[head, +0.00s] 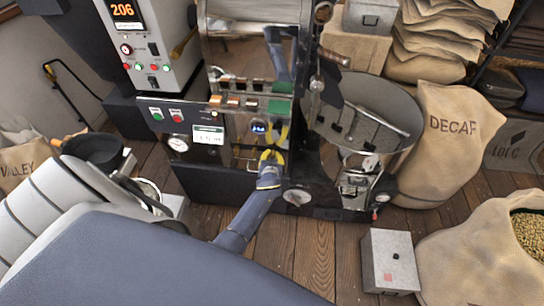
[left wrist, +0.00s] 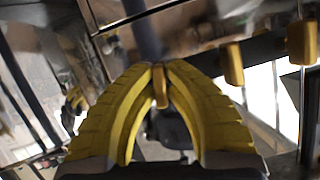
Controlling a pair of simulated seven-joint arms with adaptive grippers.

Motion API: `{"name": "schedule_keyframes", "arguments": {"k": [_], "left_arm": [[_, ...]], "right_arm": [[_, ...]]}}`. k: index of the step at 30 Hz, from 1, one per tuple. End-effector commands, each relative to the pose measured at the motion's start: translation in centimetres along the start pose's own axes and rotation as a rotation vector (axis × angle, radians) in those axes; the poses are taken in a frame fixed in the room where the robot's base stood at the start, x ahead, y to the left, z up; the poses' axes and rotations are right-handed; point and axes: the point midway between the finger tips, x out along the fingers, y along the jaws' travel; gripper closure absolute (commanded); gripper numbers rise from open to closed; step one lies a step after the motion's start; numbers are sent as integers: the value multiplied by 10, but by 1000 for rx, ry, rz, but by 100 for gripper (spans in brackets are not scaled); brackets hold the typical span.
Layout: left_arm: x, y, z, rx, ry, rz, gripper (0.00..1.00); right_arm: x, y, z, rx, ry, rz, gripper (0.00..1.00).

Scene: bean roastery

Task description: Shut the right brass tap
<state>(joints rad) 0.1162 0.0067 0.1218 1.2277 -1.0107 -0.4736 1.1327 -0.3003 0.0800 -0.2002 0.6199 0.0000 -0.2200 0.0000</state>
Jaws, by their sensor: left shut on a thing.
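My left gripper (head: 271,158) reaches the front of the roaster (head: 225,150), its yellow fingers against the polished panel. In the left wrist view the yellow fingers (left wrist: 160,72) come together on a small brass tap handle (left wrist: 161,88), which shows between their tips. Two other brass handles stand apart from the fingers, one nearby (left wrist: 233,63) and one farther right (left wrist: 302,42). In the head view the gripper hides the held handle, and I cannot tell there which tap it is.
A round cooling tray (head: 385,100) stands right of the roaster front. A grey box (head: 389,260) is on the wooden floor, near an open bean sack (head: 475,255) and a DECAF sack (head: 440,150).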

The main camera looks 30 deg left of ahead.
Motion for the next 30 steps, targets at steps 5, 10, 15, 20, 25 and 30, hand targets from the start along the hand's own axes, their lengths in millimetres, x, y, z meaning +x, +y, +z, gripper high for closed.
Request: {"name": "schedule_keyframes", "arguments": {"k": [5,10,15,20,25,30], "left_arm": [[0,0,0,154,-2,-64,100],[0,0,0,306,-1,-125,100],[0,0,0,456,0,-187,100],[0,-1,-1,597,1,-245,100],[1,-2,-1,747,2,-308,100],[0,-2,-2,891,1,-369,100]], "right_arm": [[0,0,0,0,0,0,56],[0,0,0,0,0,0,56],[0,0,0,0,0,0,56],[0,0,0,0,0,0,56],[0,0,0,0,0,0,56],[0,0,0,0,0,0,56]]}}
